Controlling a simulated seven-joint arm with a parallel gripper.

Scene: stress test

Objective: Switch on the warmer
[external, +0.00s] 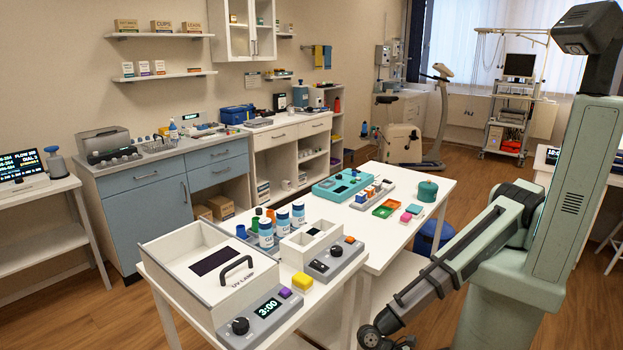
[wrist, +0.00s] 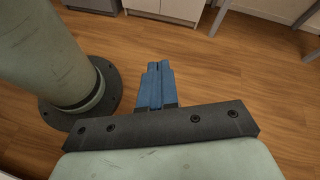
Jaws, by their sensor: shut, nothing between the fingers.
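No label reading "warmer" is legible. A white unit with open wells (external: 311,236) stands on the front white table, and its grey control panel (external: 333,259) has a black dial and an orange button; it may be the warmer. Beside it is a white box marked UV LAMP (external: 205,262) with a black handle. Its grey panel (external: 262,316) has a dial, a display reading 3:00 and a purple button. My gripper (wrist: 159,66) shows blue fingers, shut together and empty, above the wooden floor in the wrist view. In the external view my arm hangs low at right, away from both units; the fingers are not clear there.
White-and-blue bottles (external: 282,220) stand behind the units, and a yellow block (external: 302,281) lies between the panels. The farther white table (external: 395,240) holds a teal tray (external: 342,186), small coloured trays and a green pot (external: 428,190). Floor around my base is clear.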

